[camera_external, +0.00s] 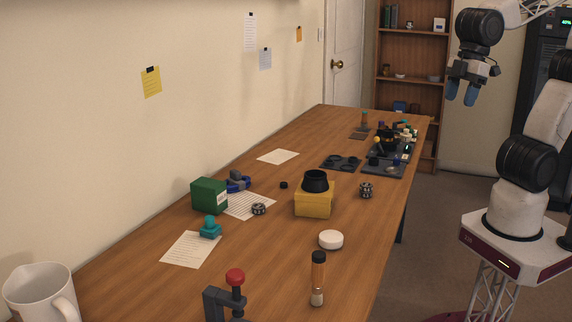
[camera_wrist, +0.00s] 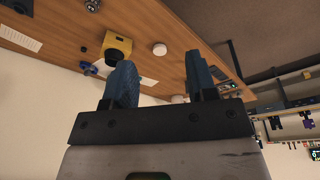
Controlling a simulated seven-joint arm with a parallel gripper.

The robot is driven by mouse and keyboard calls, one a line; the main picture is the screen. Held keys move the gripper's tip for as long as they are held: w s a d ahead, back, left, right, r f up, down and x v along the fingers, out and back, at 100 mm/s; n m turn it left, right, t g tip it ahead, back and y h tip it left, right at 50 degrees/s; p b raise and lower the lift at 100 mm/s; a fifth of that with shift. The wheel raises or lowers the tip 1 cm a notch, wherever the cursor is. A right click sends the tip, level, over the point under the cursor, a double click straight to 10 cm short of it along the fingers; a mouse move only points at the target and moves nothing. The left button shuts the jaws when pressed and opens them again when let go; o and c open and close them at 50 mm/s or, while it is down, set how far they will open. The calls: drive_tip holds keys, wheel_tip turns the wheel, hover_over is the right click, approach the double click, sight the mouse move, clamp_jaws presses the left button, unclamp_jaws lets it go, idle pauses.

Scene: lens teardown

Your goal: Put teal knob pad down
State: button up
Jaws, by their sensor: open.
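A teal knob pad (camera_external: 210,228) sits upright on the table, at the edge of a white paper sheet (camera_external: 190,249) on the left side in the external view. My gripper (camera_external: 462,97) is raised at the upper right, well away from the table and the pad. In the wrist view its two blue fingers (camera_wrist: 160,88) stand apart with nothing between them, so it is open and empty. I cannot make out the teal pad in the wrist view.
A green box (camera_external: 209,195) stands behind the pad. Dark trays (camera_external: 383,170) fill the far end.

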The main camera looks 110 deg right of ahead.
drive_tip(key=shift+m, duration=0.9)
drive_tip(key=s, duration=0.1)
drive_tip(key=s+f, duration=0.1)
drive_tip(key=s, duration=0.1)
drive_tip(key=s+f, duration=0.1)
drive_tip(key=s, duration=0.1)
drive_tip(key=shift+a, duration=0.25)
